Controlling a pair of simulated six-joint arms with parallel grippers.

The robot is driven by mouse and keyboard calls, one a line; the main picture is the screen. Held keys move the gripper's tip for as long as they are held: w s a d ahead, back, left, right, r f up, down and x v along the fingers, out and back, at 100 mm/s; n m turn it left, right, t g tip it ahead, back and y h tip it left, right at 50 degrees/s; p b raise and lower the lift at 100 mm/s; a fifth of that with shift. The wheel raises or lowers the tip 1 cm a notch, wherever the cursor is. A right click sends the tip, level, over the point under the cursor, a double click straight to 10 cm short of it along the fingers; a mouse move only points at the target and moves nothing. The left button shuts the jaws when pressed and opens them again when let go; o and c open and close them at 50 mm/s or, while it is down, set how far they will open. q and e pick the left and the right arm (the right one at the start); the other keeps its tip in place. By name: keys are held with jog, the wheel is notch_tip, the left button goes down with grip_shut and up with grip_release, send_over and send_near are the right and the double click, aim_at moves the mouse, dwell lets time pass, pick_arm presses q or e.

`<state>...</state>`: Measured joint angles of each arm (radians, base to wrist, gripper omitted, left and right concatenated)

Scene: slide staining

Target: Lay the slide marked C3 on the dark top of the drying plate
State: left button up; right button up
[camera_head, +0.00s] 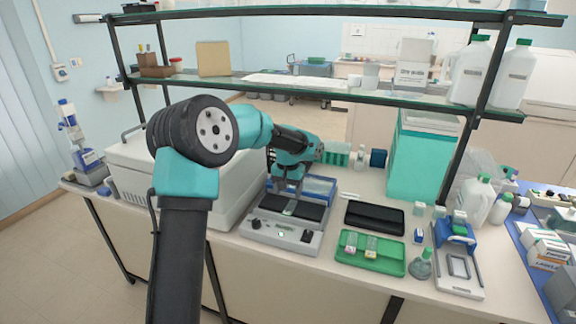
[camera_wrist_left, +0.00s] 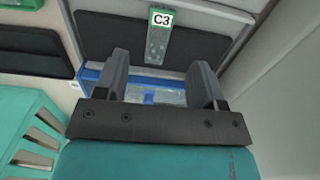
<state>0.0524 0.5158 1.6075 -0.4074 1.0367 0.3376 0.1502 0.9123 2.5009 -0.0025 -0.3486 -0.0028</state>
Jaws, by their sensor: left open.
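The slide marked C3 (camera_wrist_left: 158,38), clear with a green-edged white label, lies flat on the dark top (camera_wrist_left: 100,42) of the drying plate. In the head view the drying plate (camera_head: 262,228) is a grey box with a dark top, and the slide (camera_head: 290,208) shows small on it. My left gripper (camera_head: 288,188) is above the plate's rear part. In the left wrist view its two fingers (camera_wrist_left: 160,65) are apart, with nothing held between them; the slide appears beyond the tips, apart from them. My right gripper is not in view.
A blue-edged tray (camera_head: 328,184) stands just behind the plate. To the right are a closed black case (camera_head: 375,216) and a green tray (camera_head: 385,263) holding two slides. A large white machine (camera_head: 130,160) stands to the left. Shelf posts and bottles stand behind.

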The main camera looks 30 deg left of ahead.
pick_arm(q)
notch_tip(320, 180, up, 10)
dwell(0.4)
dwell(0.6)
